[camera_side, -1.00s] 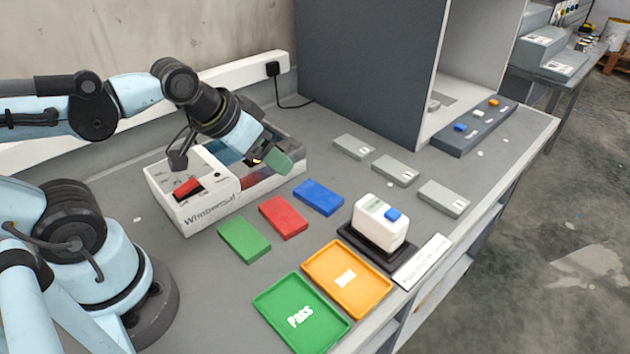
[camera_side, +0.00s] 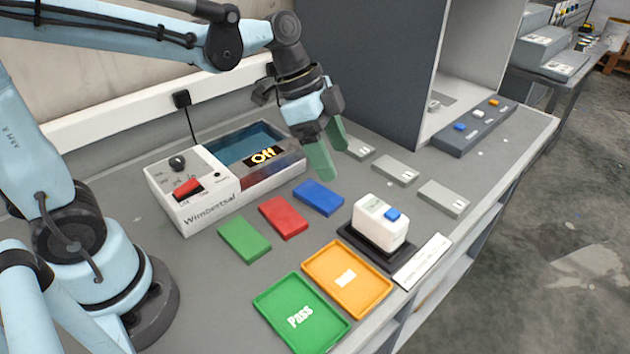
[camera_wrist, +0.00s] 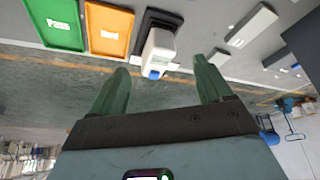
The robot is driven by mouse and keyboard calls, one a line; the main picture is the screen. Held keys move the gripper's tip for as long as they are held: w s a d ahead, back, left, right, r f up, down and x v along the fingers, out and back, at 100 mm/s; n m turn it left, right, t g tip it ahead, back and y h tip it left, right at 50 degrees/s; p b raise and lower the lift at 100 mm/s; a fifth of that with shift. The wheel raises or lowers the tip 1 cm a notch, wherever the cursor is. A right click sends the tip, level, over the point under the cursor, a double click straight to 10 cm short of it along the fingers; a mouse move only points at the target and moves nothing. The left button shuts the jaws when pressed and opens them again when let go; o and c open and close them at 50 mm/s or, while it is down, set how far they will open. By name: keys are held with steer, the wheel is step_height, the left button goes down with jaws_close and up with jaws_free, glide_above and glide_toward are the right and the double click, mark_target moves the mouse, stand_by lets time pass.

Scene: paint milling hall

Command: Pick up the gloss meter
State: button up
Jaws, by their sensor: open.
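The gloss meter, a white block with a blue button (camera_side: 381,224), stands upright on a black base (camera_side: 350,240) towards the front right of the bench. It also shows in the wrist view (camera_wrist: 159,48), beyond and between my fingertips. My gripper (camera_side: 333,160) is open and empty, with green fingers. It is above the bench, behind and to the left of the gloss meter, apart from it. In the wrist view both fingers (camera_wrist: 160,65) are spread wide with nothing between them.
A green "Pass" tray (camera_side: 302,312) and an orange tray (camera_side: 347,279) lie in front. Green (camera_side: 244,239), red (camera_side: 283,217) and blue (camera_side: 318,198) blocks lie left of the meter. Grey blocks (camera_side: 395,170) lie behind it. A white machine (camera_side: 200,190) and grey booth (camera_side: 385,70) stand behind.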

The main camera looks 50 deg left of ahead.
mark_target(380, 210)
steer(key=w+d+f+m, duration=0.1)
steer(key=d+f+m, duration=0.1)
steer(key=d+f, duration=0.1)
steer(key=w+d+f+m+g+h, duration=0.1)
steer(key=d+f+m, duration=0.1)
steer(key=f, duration=0.3)
steer(key=w+d+f+m+g, duration=0.1)
steer(key=d+f+m, duration=0.1)
steer(key=d+f, duration=0.2)
steer(key=shift+w+d+h, duration=0.3)
steer(key=shift+d+h, duration=0.1)
steer(key=shift+d, duration=0.15)
steer(key=shift+c, duration=0.3)
steer(key=c, duration=1.3)
steer(key=shift+r, duration=0.15)
